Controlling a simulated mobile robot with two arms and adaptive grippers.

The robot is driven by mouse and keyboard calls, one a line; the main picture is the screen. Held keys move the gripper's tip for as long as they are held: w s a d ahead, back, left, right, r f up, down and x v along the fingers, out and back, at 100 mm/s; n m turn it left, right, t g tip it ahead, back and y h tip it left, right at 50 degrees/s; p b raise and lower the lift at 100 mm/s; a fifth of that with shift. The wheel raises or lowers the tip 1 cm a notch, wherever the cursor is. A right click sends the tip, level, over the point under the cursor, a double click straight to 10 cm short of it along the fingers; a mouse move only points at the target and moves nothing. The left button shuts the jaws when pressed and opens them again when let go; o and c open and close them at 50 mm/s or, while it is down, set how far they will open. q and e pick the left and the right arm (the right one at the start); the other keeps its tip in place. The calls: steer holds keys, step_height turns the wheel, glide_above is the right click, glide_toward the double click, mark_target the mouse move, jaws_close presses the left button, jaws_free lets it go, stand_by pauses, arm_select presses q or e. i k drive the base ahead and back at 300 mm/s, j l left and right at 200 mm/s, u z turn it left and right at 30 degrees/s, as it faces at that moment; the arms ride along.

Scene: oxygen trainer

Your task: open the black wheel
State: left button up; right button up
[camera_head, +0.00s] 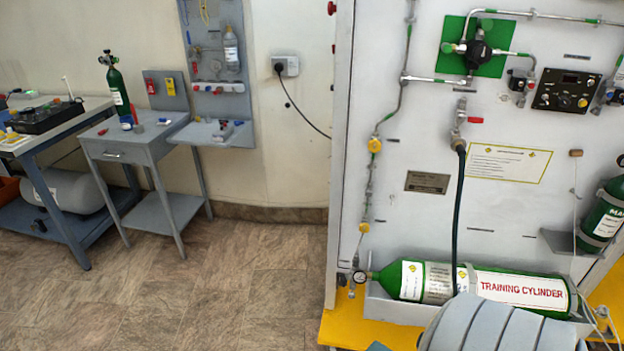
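A black wheel (479,52) sits at the middle of a green plate (454,32) high on the white panel (420,130). Metal pipes run to it from the left and right. I cannot tell from here how far it is turned. Neither of my grippers shows in this view. A rounded grey-blue segmented part at the bottom right looks like a link of my own arm, and its gripper is out of the picture or hidden.
A green training cylinder (440,280) lies on a shelf low on the panel, over a yellow base (345,318). A black hose (459,200) hangs down the panel. A black control box (566,90) is right of the wheel. A grey table (148,140) stands left; the floor between is clear.

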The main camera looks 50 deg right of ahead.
mark_target(342, 282)
steer(key=i+j+z, duration=0.1)
steer(key=i+z, duration=0.3)
steer(key=i, duration=0.15)
steer(key=i+j+z, duration=0.35)
steer(key=i, duration=0.15)
